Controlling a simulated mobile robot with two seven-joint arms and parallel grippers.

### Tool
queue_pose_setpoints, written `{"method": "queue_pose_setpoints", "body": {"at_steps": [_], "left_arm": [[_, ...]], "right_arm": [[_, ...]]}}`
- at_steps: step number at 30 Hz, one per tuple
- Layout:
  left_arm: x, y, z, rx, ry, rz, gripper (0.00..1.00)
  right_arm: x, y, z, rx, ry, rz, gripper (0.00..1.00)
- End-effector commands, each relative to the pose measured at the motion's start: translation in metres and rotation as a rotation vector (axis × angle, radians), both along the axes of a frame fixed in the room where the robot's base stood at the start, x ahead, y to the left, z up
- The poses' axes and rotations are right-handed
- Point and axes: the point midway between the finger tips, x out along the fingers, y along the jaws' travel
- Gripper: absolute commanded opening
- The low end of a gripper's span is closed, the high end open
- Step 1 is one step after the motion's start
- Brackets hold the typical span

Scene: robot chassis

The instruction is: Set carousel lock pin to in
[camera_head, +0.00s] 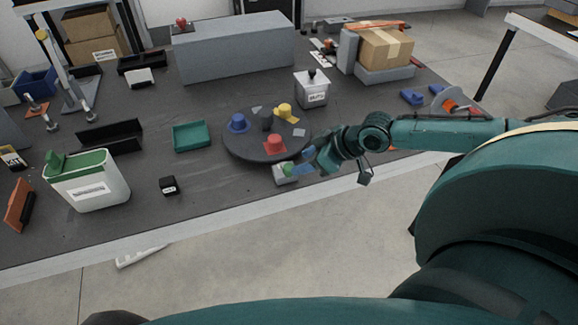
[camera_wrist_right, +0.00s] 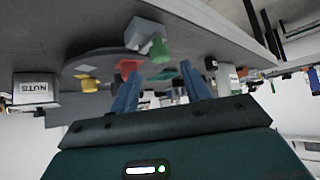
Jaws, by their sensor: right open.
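The carousel (camera_head: 245,147) is a dark round disc on the table, bearing a blue, a yellow and a red piece. At its front edge sits a small light-grey block (camera_head: 284,179) with a green knob (camera_head: 288,168), which looks like the lock pin. In the right wrist view the block (camera_wrist_right: 143,30) and green knob (camera_wrist_right: 160,50) show near the top centre. My right gripper (camera_head: 296,170) is open, its blue fingertips (camera_wrist_right: 159,68) close to the knob, one to each side in the wrist view. Contact cannot be told. My left gripper is not in view.
A NUTS container (camera_head: 312,92) stands behind the carousel. A teal tray (camera_head: 191,136), a small black box (camera_head: 168,186) and a white bin with green lid (camera_head: 90,186) stand to the left. The table's front edge runs close by the grey block.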

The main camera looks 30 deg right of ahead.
Motion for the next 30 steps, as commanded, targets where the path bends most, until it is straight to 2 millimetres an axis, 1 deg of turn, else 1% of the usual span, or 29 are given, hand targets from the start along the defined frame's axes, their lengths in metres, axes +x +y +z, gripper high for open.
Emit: {"method": "queue_pose_setpoints", "body": {"at_steps": [1,3,10,15,23,30], "left_arm": [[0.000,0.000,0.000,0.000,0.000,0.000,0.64],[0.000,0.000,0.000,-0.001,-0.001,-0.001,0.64],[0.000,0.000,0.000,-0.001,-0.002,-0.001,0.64],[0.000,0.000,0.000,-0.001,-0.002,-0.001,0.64],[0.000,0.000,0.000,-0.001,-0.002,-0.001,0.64],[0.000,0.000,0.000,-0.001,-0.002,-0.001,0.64]], "right_arm": [[0.006,0.005,-0.006,0.005,0.000,0.000,0.47],[0.014,0.010,-0.015,0.006,0.000,-0.001,0.47],[0.033,0.021,-0.038,0.002,0.000,-0.001,0.47],[0.038,0.024,-0.045,-0.001,0.001,0.001,0.47],[0.038,0.024,-0.045,-0.001,0.001,0.001,0.47],[0.038,0.024,-0.045,-0.001,0.001,0.001,0.27]]}}
